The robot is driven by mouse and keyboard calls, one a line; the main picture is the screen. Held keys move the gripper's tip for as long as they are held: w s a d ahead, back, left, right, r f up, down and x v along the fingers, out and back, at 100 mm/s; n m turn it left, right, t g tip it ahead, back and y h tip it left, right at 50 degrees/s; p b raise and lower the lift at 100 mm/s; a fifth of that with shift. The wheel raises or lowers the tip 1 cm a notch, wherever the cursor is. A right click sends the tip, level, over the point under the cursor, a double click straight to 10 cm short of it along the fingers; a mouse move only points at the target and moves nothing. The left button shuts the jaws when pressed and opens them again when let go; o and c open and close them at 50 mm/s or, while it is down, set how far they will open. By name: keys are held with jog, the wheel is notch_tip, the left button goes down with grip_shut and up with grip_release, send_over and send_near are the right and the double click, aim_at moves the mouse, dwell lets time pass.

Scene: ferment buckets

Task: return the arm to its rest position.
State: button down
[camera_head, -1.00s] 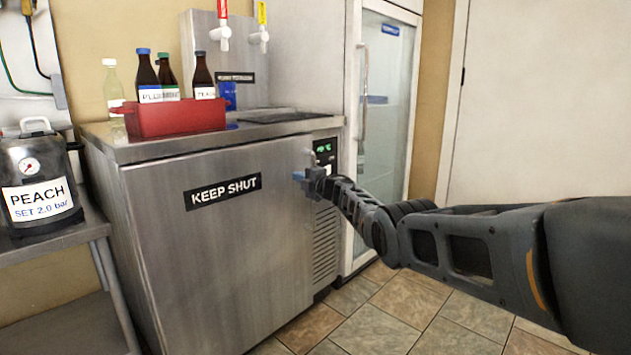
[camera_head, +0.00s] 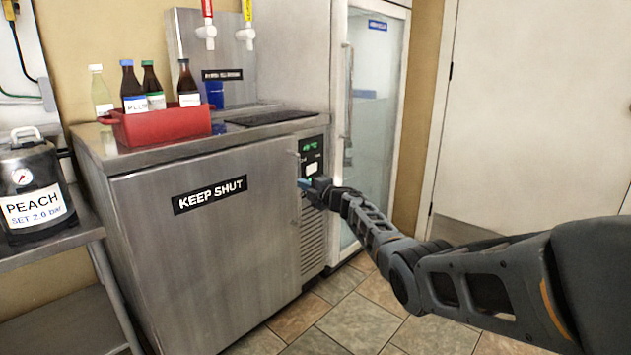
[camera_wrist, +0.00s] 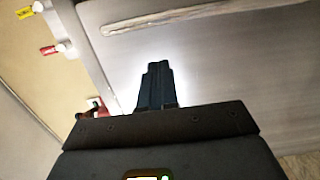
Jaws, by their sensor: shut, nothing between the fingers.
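My gripper (camera_head: 304,184) is in front of the steel cabinet, at the right edge of its door marked KEEP SHUT (camera_head: 212,235), near the small control panel (camera_head: 312,155). Its fingers are together and hold nothing. In the wrist view the closed dark fingers (camera_wrist: 155,85) point at a pale steel surface. Whether the fingertips touch the cabinet cannot be told. My arm reaches in from the lower right of the head view. The cabinet door looks closed.
A red crate (camera_head: 160,125) with several bottles stands on the cabinet top. A PEACH keg (camera_head: 35,190) sits on a steel table at the left. A glass-door fridge (camera_head: 378,120) stands behind my gripper. Tiled floor (camera_head: 360,320) lies open in front.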

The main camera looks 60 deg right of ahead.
jog(key=p+v, duration=0.2)
jog(key=v, duration=0.2)
jog(key=shift+s, duration=0.3)
